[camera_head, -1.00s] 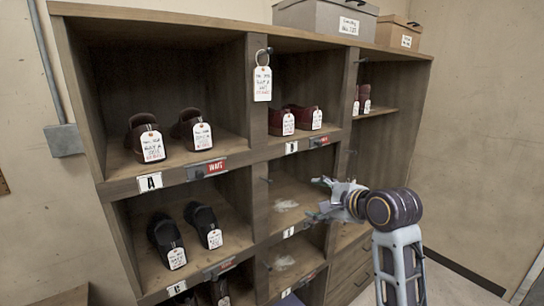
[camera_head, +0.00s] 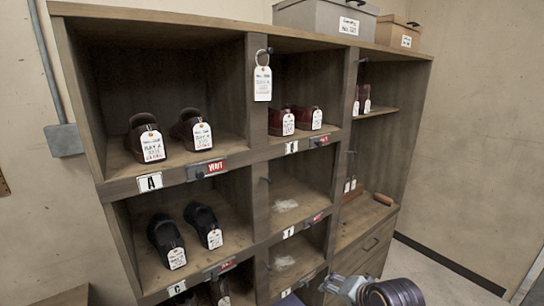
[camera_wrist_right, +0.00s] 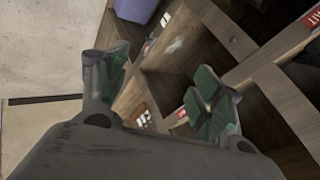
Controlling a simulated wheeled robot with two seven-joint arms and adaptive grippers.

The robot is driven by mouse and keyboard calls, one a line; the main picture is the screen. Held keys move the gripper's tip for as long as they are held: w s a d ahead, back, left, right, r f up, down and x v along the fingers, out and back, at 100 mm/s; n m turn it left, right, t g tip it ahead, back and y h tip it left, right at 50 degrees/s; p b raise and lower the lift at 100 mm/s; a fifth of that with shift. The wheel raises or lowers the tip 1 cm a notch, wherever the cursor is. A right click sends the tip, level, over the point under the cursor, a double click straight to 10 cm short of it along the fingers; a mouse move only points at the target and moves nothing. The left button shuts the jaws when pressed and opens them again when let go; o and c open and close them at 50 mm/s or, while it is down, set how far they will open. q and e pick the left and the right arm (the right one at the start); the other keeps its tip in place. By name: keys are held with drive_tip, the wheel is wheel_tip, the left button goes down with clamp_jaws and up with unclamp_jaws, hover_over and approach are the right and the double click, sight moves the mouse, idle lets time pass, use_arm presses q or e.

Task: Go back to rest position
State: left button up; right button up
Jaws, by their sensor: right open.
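My right gripper (camera_head: 342,286) shows at the bottom edge of the head view, low in front of the wooden shelf unit (camera_head: 122,188). In the right wrist view my right gripper (camera_wrist_right: 160,92) has its two green-padded fingers wide apart with nothing between them. The gripper is apart from the shoes. My left gripper is not in view.
Brown shoes (camera_head: 146,140), red shoes (camera_head: 280,120) and black shoes (camera_head: 162,236) with white tags stand in the cubbies. One middle cubby (camera_head: 300,192) is without shoes. Boxes (camera_head: 325,17) sit on top. A wooden-handled object (camera_head: 383,199) lies on the right counter. Floor is clear at right.

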drive_tip(key=s+d+f+n+g+h, duration=0.1)
drive_tip(key=s+d+f+n+g, duration=0.1)
drive_tip(key=s+f+n, duration=0.45)
drive_tip(key=s+d+f+n+g+h, duration=0.15)
drive_tip(key=s+f+n, duration=0.25)
drive_tip(key=s+f, duration=0.5)
drive_tip(key=s+f+g+b, duration=0.1)
drive_tip(key=s+f, duration=0.1)
drive_tip(key=f, duration=1.4)
drive_tip(key=s+f+g+b, duration=0.1)
drive_tip(key=s+f, duration=0.2)
drive_tip(key=f, duration=1.4)
drive_tip(key=s+d+f, duration=0.2)
drive_tip(key=s+f, duration=0.8)
drive_tip(key=s, duration=0.1)
drive_tip(key=s+d+f+g+b, duration=0.1)
drive_tip(key=s+d+f, duration=0.1)
drive_tip(key=s+f, duration=0.8)
drive_tip(key=shift+s+d+f, duration=0.4)
drive_tip(key=shift+s, duration=0.1)
